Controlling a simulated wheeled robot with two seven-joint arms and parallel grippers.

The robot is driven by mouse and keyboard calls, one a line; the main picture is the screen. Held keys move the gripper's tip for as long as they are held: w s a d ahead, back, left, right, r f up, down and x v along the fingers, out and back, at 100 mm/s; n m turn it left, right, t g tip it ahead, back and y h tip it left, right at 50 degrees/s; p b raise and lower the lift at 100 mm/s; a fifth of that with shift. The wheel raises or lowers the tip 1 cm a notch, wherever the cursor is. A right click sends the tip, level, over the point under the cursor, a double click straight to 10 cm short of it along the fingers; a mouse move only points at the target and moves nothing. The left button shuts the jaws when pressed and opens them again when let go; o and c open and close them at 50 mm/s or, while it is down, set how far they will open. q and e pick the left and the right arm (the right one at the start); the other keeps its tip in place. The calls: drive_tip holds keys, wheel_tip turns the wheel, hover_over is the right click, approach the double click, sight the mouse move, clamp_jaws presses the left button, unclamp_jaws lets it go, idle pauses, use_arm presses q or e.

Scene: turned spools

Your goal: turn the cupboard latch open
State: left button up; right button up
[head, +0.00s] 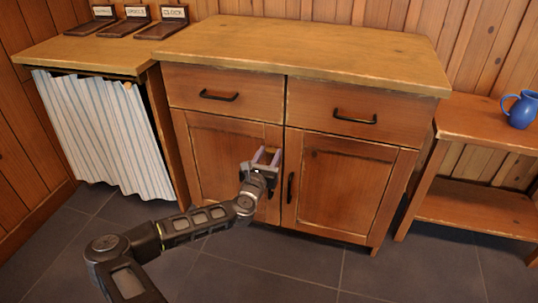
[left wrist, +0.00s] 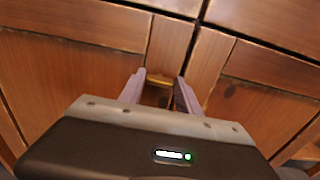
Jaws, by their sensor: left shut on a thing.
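The wooden cupboard (head: 230,128) has two drawers above two doors, and both doors look closed. The latch (left wrist: 158,79), a small brass-coloured piece, shows between my fingertips in the left wrist view, near the upper inner corner of the left door (head: 210,150). My left gripper (head: 266,156) is at the front of that door, just left of the gap between the doors. Its two pale fingers (left wrist: 160,84) are shut on the latch. In the head view I cannot make out the latch clearly behind the fingers. My right gripper is not in view.
Black drawer handles (head: 219,97) (head: 355,117) and the right door's upright handle (head: 290,187) stick out nearby. A striped curtain (head: 100,130) hangs under the left counter with several labelled stands (head: 172,15). A blue jug (head: 522,110) stands on the right shelf unit (head: 480,122). The cupboard top is bare.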

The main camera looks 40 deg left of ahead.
use_arm(q)
clamp_jaws()
drive_tip(key=shift+m, duration=0.5)
drive_tip(key=m, duration=0.3)
drive_tip(key=shift+m, duration=0.4)
drive_tip(key=m, duration=0.4)
drive_tip(key=shift+d+m+p, duration=0.1)
drive_tip(key=shift+m+p, duration=0.2)
drive_tip(key=m, duration=0.4)
drive_tip(key=shift+w+p, duration=0.1)
drive_tip(key=shift+p, duration=0.2)
drive_tip(key=m, duration=0.4)
drive_tip(key=shift+f+m, duration=0.2)
drive_tip(key=shift+m, duration=0.1)
